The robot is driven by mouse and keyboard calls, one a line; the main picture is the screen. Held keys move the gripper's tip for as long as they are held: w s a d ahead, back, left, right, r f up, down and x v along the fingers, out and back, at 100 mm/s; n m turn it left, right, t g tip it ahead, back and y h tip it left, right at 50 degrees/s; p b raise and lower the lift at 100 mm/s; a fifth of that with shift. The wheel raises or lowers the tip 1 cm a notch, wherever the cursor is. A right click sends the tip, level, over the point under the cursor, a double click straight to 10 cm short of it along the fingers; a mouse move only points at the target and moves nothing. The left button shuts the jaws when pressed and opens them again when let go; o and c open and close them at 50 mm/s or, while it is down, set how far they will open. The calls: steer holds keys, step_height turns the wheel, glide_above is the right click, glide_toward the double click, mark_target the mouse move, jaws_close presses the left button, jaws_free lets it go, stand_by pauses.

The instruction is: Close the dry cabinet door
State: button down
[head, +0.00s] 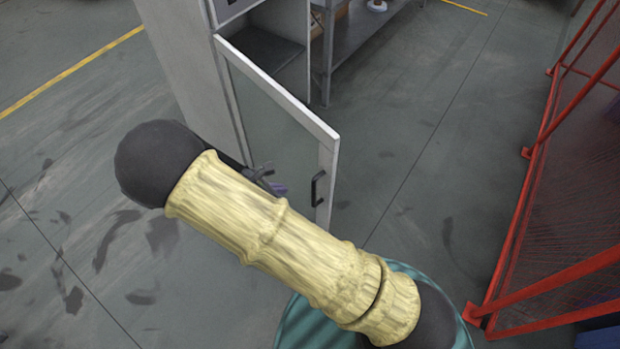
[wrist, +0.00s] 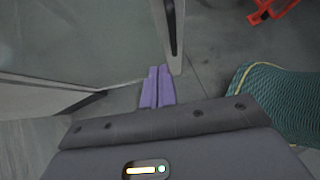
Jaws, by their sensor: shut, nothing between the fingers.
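The dry cabinet (head: 178,65) is a tall pale grey case at the top left of the head view. Its door (head: 325,135) stands wide open, a glass pane in a white frame, swung out toward me. A black handle (head: 317,188) is on the door's free edge; it also shows in the wrist view (wrist: 173,32). My gripper (head: 279,188) is mostly hidden behind my arm, left of the handle. In the wrist view its purple fingers (wrist: 158,84) are together and empty, close to the door's lower free corner. I cannot tell whether they touch the door.
A grey metal table (head: 355,40) with a shelf stands beyond the cabinet. A red-framed mesh fence (head: 570,170) runs along the right. The grey floor (head: 430,130) between the door and the fence is clear. A yellow line (head: 70,70) marks the floor at left.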

glide_toward(317, 181)
step_height(317, 181, down, 3)
steer(key=w+d, duration=0.1)
steer(key=d, duration=0.1)
steer(key=shift+w+d+f, duration=0.35)
steer(key=shift+f, duration=0.05)
steer(key=shift+w+d, duration=0.25)
steer(key=shift+d, duration=0.1)
